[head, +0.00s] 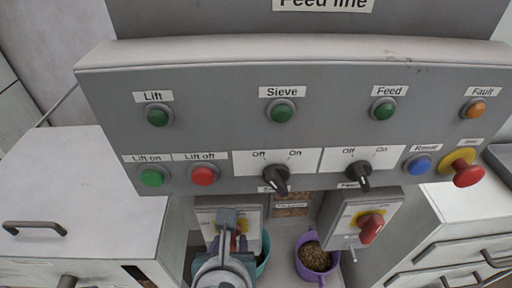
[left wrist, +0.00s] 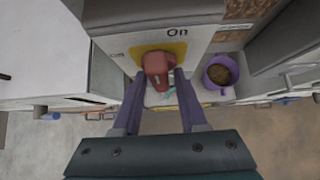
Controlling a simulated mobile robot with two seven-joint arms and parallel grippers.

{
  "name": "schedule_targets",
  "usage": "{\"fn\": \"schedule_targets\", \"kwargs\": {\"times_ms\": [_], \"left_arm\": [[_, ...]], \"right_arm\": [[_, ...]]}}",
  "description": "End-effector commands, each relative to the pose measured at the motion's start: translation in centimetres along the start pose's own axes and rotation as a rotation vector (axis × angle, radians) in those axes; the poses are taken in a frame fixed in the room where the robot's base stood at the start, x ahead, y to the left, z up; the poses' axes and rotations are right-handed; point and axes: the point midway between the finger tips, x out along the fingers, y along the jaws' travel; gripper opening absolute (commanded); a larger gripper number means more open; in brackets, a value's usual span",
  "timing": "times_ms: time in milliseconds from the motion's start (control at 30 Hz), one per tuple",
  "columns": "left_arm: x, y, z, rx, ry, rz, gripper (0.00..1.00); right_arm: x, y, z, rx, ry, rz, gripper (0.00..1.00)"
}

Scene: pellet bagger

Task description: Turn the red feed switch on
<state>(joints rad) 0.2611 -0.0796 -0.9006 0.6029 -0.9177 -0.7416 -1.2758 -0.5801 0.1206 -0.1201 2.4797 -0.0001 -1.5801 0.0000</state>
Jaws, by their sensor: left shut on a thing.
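The red switch (head: 371,229) under a label starting "Fee" sits on a yellow plate on the right grey box. Its handle slants from upper right to lower left, and nothing touches it. My left gripper (head: 229,222) is at the left grey box (head: 207,217), whose label is partly hidden. In the left wrist view my left gripper (left wrist: 160,78) is shut on that box's red switch handle (left wrist: 157,65), which stands on a yellow plate beside an "On" mark. The gripper hides most of this switch in the head view. My right gripper is not in view.
The grey control panel (head: 220,135) with lamps, buttons and two black knobs overhangs both boxes. A purple bucket of pellets (head: 315,258) stands between the boxes; a teal bucket (head: 264,256) is partly hidden behind my left gripper. White cabinets (head: 75,195) flank the space.

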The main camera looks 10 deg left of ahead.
Motion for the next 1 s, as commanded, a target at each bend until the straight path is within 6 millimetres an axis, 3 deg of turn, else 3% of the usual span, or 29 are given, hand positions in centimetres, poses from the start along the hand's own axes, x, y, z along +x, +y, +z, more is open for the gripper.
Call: {"fn": "schedule_targets", "kwargs": {"times_ms": [367, 400, 500, 767, 867, 1000], "left_arm": [[0.1, 0.0, 0.5, 0.004, -0.01, 0.003, 0.0], [0.1, 0.0, 0.5, 0.004, -0.01, 0.003, 0.43], [0.1, 0.0, 0.4, 0.004, -0.009, 0.003, 0.54], [-0.1, 0.0, 0.2, 0.003, -0.004, 0.002, 0.55], [-1.1, 0.0, 0.4, 0.003, -0.003, 0.002, 0.55], [-3.8, 0.0, 0.7, 0.003, -0.003, 0.001, 0.55]], "right_arm": [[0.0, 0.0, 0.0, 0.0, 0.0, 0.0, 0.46], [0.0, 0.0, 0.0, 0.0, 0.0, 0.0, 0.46], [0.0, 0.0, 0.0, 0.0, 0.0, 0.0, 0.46], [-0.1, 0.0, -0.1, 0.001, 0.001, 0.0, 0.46], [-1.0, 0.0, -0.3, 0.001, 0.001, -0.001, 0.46], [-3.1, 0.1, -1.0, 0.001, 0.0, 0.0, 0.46]]}}
